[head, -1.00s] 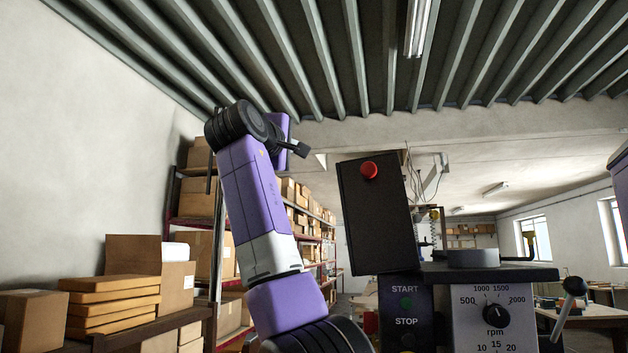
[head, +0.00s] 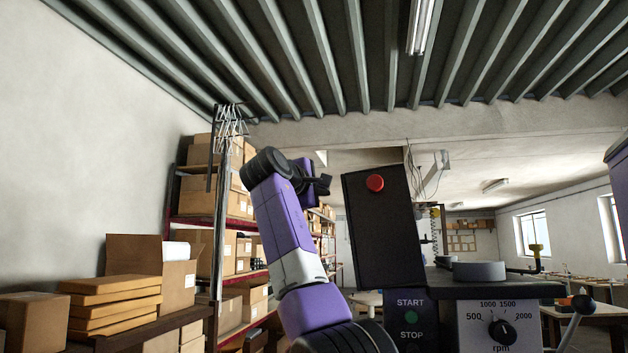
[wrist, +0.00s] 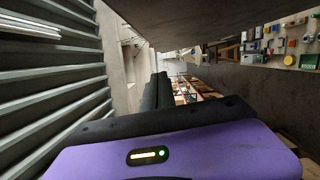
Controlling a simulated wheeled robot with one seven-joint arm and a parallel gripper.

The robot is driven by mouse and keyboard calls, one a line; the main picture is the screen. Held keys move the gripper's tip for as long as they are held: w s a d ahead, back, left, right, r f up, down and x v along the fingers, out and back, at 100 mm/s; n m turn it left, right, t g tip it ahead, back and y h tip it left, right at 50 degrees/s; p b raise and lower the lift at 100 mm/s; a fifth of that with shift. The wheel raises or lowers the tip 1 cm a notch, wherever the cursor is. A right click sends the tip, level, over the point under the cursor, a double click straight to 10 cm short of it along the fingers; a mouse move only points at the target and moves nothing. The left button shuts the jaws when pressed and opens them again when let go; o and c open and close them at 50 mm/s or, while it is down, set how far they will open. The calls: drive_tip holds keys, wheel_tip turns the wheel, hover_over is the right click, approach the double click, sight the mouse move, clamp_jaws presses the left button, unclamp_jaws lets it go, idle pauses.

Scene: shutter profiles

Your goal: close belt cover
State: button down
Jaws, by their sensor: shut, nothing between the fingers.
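The belt cover (head: 384,225) is a dark, flat lid with a red knob (head: 375,183). In the head view it stands nearly upright, leaning slightly left, above the machine's dark top housing (head: 500,288). My gripper (head: 325,185) is just left of the cover's upper left edge, at about the knob's height, pointing right. A narrow gap shows between them in the picture; I cannot tell the depth. My gripper is shut and empty. In the wrist view its dark fingers (wrist: 156,95) lie together.
A grey round part (head: 479,271) sits on the housing top. The front has a speed dial (head: 501,332) and START/STOP buttons (head: 411,318). Shelves with cardboard boxes (head: 215,190) stand at the left. A lever (head: 580,306) sticks out at the right.

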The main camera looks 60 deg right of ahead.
drive_tip(key=shift+s+d+r, duration=0.1)
drive_tip(key=shift+s+d, duration=0.15)
drive_tip(key=shift+s, duration=0.35)
drive_tip(key=shift+s+d+r, duration=0.1)
drive_tip(key=shift+s+d, duration=0.2)
drive_tip(key=shift+s, duration=0.35)
drive_tip(key=shift+s+d+r, duration=0.1)
drive_tip(key=shift+s+d, duration=0.15)
drive_tip(key=shift+s, duration=0.35)
drive_tip(key=shift+s, duration=0.1)
